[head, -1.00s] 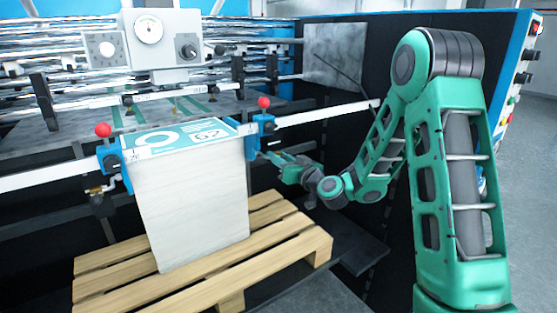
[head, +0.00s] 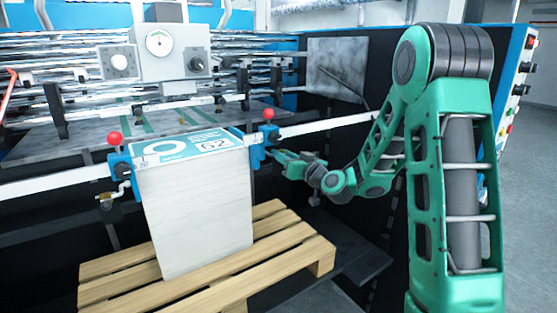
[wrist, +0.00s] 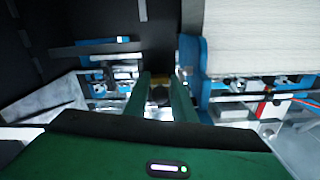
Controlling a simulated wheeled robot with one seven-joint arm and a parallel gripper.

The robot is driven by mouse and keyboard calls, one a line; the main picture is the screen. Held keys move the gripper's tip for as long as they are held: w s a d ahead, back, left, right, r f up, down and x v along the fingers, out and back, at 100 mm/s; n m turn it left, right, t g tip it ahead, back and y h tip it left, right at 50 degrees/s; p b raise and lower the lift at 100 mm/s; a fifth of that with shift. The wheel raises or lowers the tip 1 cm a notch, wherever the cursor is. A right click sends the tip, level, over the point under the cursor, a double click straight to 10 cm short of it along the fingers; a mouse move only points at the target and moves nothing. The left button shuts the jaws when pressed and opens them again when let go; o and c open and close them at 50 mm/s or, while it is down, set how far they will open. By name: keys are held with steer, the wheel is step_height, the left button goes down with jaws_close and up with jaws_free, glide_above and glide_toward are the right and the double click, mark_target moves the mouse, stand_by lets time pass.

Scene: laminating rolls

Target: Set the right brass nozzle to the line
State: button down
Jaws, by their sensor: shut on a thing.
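My gripper (head: 274,154) is at the right blue clamp block (head: 256,150), beside the right side of the white stack (head: 197,220). In the wrist view my gripper (wrist: 159,95) has its two green fingers closed around a small part with a brass-coloured top, the right brass nozzle (wrist: 158,80). The fingers hide most of the nozzle, and in the head view it cannot be made out. The left brass nozzle (head: 107,198) hangs under the left blue block (head: 122,167). I cannot make out a line for the right nozzle.
The stack stands on a wooden pallet (head: 292,262). A white rail (head: 50,187) crosses in front of the machine. Red knobs (head: 268,114) top both blocks. A gauge box (head: 160,55) stands above the rollers. Dark open space lies below my gripper.

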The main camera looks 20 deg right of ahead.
steer(key=c, duration=1.6)
jaws_free()
steer(key=shift+s, duration=0.1)
steer(key=v, duration=1)
steer(key=shift+s+d, duration=0.1)
steer(key=shift+s, duration=0.05)
